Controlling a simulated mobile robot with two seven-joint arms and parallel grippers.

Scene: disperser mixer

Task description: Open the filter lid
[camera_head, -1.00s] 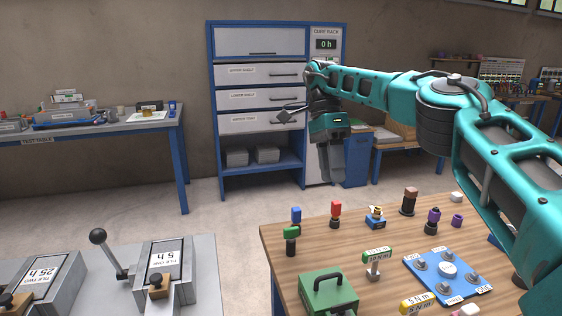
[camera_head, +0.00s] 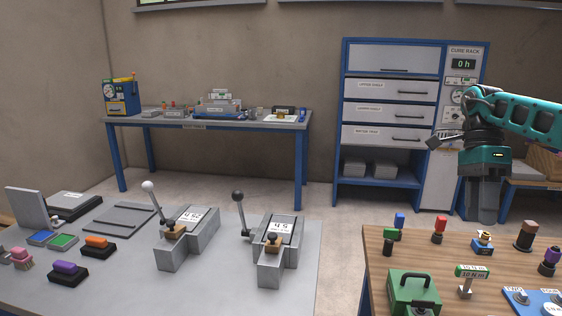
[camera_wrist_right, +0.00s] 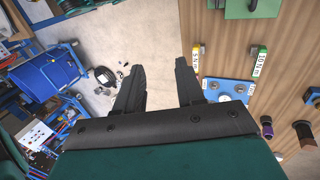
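No part in view is plainly marked as a filter lid, so I cannot tell which it is. A green box with a dark handle (camera_head: 412,294) sits on the wooden table's near left part; its green top edge also shows in the right wrist view (camera_wrist_right: 238,10). A blue plate with round metal knobs (camera_head: 520,304) is partly cut off at the lower right; it also shows in the right wrist view (camera_wrist_right: 228,88). My right gripper (camera_head: 485,218) hangs fingers down, above and behind the table. In the right wrist view its fingers (camera_wrist_right: 160,82) are apart and empty. My left gripper is out of view.
The wooden table (camera_head: 385,262) holds several small coloured pieces. A grey bench (camera_head: 130,290) at left carries two lever units (camera_head: 187,238) and coloured blocks. A blue cabinet (camera_head: 390,60) and a test table (camera_head: 215,124) stand behind. Floor shows between.

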